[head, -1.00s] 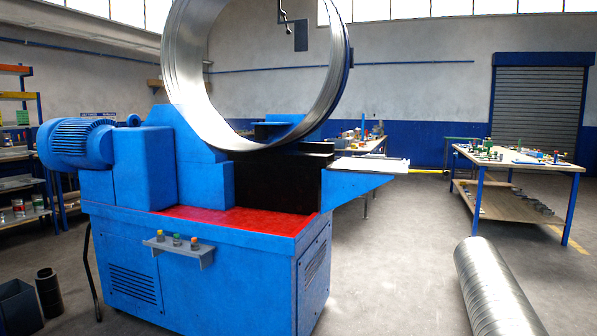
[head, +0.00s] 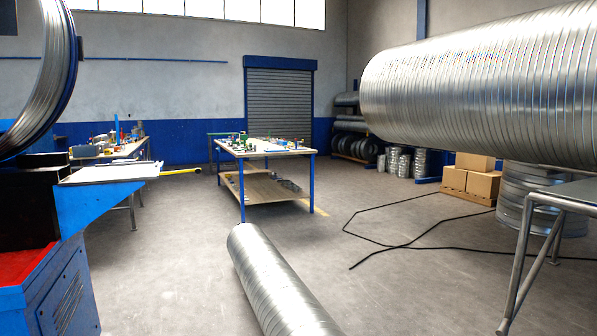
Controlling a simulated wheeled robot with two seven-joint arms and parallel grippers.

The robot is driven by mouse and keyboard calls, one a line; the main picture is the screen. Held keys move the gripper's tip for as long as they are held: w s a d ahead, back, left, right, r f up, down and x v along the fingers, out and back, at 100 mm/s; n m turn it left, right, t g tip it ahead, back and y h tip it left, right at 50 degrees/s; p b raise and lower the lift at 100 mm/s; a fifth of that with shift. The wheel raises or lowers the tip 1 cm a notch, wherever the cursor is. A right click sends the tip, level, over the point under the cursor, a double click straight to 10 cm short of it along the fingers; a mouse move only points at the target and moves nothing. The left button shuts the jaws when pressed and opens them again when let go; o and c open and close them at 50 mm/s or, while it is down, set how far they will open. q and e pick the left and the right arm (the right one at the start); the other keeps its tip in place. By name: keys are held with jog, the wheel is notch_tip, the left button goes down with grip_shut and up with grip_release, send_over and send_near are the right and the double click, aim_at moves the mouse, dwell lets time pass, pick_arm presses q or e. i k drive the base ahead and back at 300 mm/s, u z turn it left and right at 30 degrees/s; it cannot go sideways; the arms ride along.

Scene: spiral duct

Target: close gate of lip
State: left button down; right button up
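No gate of the lip can be made out for certain in the head view. The blue machine (head: 52,290) is at the left edge, cut off by the frame. Its large metal ring (head: 50,75) stands above it, only the right part showing. A pale flat plate (head: 110,173) sticks out to the right from the machine on a blue bracket (head: 100,205). A yellow-ended bar (head: 182,171) shows beyond the plate's right end. Neither of my grippers is in view.
A spiral duct (head: 275,285) lies on the floor ahead. A large duct (head: 490,85) runs high at the right, near a metal stand (head: 540,225). A workbench (head: 265,150) stands mid-floor. Black cables (head: 400,243) and cardboard boxes (head: 470,178) are to the right. Floor between is open.

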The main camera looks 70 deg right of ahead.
aim_at(197, 170)
jog(key=z, duration=0.45)
jog(key=i, duration=2.95)
jog(key=z, duration=1.85)
